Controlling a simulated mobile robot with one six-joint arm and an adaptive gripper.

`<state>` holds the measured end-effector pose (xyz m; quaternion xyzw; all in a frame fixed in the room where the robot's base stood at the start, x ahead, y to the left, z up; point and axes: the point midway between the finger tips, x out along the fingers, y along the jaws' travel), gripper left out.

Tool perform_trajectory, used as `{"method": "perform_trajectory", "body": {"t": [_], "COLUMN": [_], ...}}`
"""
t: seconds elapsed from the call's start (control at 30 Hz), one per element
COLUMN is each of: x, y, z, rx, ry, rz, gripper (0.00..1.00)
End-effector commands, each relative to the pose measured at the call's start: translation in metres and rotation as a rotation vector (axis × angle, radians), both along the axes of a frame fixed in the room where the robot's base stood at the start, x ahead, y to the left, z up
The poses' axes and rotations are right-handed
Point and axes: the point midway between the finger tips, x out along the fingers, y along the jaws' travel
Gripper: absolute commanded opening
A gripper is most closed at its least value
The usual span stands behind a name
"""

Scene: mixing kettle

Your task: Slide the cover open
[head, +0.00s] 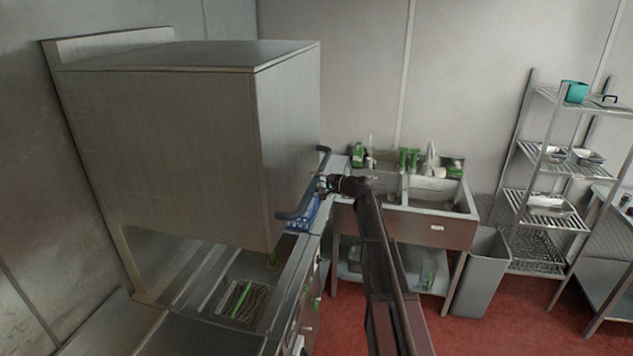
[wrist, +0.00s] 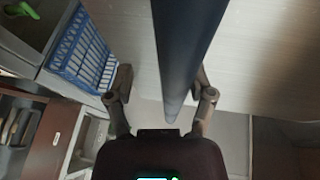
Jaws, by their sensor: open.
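The cover is a large steel box-shaped hood (head: 165,150) raised over a steel counter on the left in the head view. A dark blue bar handle (head: 296,208) runs along its right side. My gripper (head: 324,184) is at the middle of this handle. In the wrist view the handle (wrist: 185,50) runs from the top edge down between the two spread fingers of my gripper (wrist: 163,92). The fingers are open, one on each side of the bar, and the right finger looks closer to it. Whether either finger touches the bar I cannot tell.
A blue crate (wrist: 80,52) lies below the handle. A sink (head: 430,195) with green bottles stands at the back wall. A grey bin (head: 482,272) and a wire shelf (head: 540,200) stand to the right. Red floor (head: 480,335) is clear in front.

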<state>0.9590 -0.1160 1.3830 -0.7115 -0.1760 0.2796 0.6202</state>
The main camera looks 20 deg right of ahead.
Motion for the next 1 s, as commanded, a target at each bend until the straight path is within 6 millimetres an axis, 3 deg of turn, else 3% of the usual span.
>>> {"method": "perform_trajectory", "body": {"t": [1.0], "x": [-0.001], "y": [0.0], "z": [-0.076], "rx": [-0.002], "ry": [0.001], "rz": [0.0], "gripper": [0.68]}}
